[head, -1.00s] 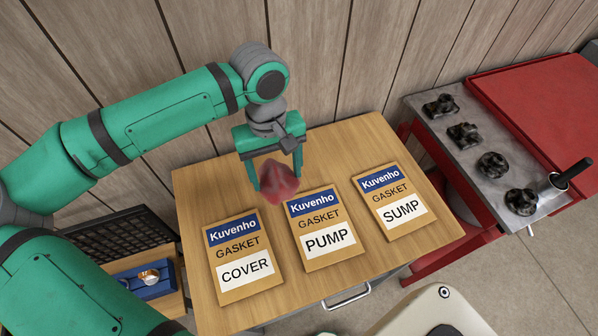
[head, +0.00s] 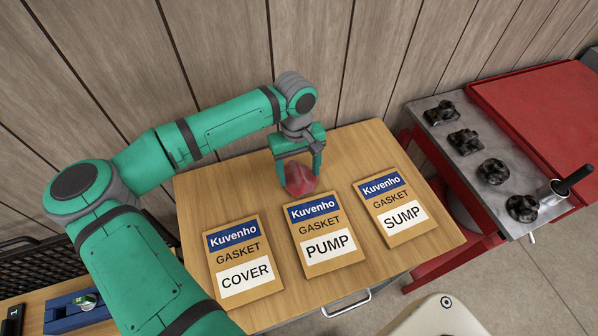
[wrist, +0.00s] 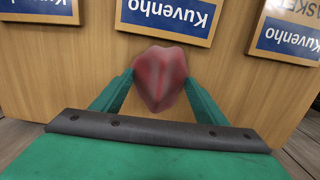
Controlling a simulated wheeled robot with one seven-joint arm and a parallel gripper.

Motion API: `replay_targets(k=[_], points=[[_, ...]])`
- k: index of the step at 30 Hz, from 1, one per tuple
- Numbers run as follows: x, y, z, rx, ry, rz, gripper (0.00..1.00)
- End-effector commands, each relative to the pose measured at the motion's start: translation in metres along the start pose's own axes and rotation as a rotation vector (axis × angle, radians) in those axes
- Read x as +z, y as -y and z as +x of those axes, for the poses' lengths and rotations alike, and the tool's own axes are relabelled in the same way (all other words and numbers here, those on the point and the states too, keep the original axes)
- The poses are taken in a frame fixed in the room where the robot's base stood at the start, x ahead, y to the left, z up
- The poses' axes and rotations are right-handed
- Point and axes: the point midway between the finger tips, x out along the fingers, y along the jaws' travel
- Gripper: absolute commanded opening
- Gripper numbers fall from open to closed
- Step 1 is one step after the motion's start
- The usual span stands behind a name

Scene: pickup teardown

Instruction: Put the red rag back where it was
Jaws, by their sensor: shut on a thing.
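The red rag (head: 300,180) is a crumpled bundle held between the fingers of my gripper (head: 298,172). In the wrist view the rag (wrist: 159,78) sits between the two green fingertips of my gripper (wrist: 158,85). The rag is over the back part of the wooden table (head: 230,180), behind the PUMP gasket packet (head: 323,227). I cannot tell whether the rag touches the table top. The COVER gasket packet (head: 243,257) lies to the left and the SUMP gasket packet (head: 395,207) to the right.
A red cart (head: 540,110) with a metal top and several dark knob-like parts (head: 465,141) stands at the right. A wood-panel wall (head: 400,50) rises behind the table. A blue tray (head: 75,305) is at the lower left. Bare table shows behind the SUMP packet.

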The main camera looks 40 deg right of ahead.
Motion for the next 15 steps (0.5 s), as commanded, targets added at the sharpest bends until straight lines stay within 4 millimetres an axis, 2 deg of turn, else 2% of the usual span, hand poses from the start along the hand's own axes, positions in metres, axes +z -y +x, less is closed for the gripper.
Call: replay_targets(k=[3,13,14,15], points=[[-0.0009,-0.0001,0.0086,0.001,-0.001,0.0,0.46],[-0.0011,0.0001,0.0111,0.0,-0.001,0.0,0.46],[-0.0011,0.0001,0.0107,0.0,-0.001,0.0,0.74],[-0.0011,0.0001,0.0106,0.0,-0.001,0.0,0.83]])
